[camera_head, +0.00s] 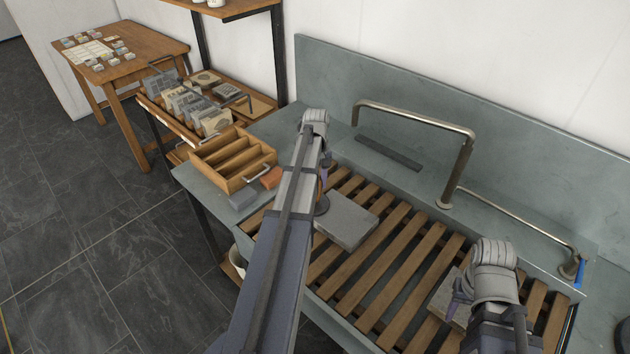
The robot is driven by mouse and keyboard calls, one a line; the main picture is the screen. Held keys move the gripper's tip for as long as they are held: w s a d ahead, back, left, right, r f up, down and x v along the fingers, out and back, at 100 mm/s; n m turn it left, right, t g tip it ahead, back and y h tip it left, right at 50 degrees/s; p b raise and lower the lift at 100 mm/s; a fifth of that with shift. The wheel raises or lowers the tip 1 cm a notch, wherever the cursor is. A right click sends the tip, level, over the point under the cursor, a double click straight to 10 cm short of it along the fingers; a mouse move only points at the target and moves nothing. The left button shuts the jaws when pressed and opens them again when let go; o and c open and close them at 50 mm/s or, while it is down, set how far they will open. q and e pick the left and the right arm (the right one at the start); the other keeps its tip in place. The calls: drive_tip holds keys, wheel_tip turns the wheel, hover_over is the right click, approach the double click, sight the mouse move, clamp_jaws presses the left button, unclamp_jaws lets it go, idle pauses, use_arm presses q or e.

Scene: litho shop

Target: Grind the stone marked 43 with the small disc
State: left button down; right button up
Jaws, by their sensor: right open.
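A grey stone slab (346,221) lies flat on the wooden slats of the sink. A dark round disc (322,205) with a brownish upright part is at its left edge, partly hidden by my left arm. My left gripper (325,170) is just above the disc; only a bit of purple finger shows, so its grip is hidden. A second, paler stone (441,300) lies on the slats at the lower right. My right gripper (458,288) is open over this stone, partly covered by its own wrist. No number is readable on either stone.
A bent metal tap pipe (415,112) rises behind the slats (400,262). A divided wooden box (232,162), an orange block (271,178) and a grey block (242,198) sit left of the sink. A rack of upright stones (186,105) and a wooden table (140,50) stand beyond.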

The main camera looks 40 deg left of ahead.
use_arm(q)
drive_tip(key=shift+d, duration=1.3)
drive_tip(key=shift+s+d+f, duration=0.1)
drive_tip(key=shift+s+d, duration=0.05)
drive_tip(key=shift+d, duration=0.75)
drive_tip(key=shift+s+d, duration=0.15)
drive_tip(key=shift+d, duration=0.7)
drive_tip(key=shift+d, duration=0.1)
drive_tip(key=shift+d, duration=1.55)
drive_tip(key=shift+s+d, duration=0.15)
drive_tip(key=shift+d, duration=0.7)
drive_tip(key=shift+s+d, duration=0.15)
drive_tip(key=shift+d, duration=0.65)
